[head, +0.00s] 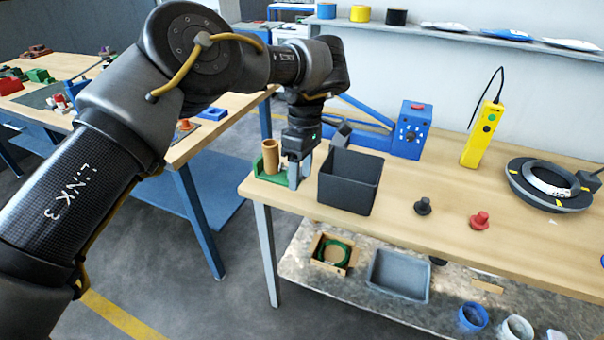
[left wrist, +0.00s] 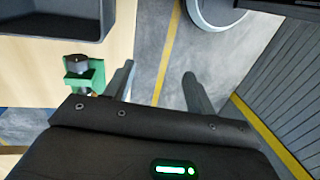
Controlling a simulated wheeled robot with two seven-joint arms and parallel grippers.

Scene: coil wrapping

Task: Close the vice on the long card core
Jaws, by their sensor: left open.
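The long card core (head: 271,155), a brown tube, stands upright at the table's left end. It rises from the green vice (head: 268,176); whether the jaws touch it I cannot tell. My left gripper (head: 300,174) points down just right of the core in the head view, open. In the left wrist view its fingers (left wrist: 159,88) are apart with only floor visible between them, and the vice lies left of them. My right gripper is not in view.
A black bin (head: 350,181) stands close to the right of my left gripper. Behind it is a blue machine (head: 411,130). A black knob (head: 423,206), a red knob (head: 480,220), a yellow pendant (head: 482,135) and a black ring device (head: 549,185) lie further right.

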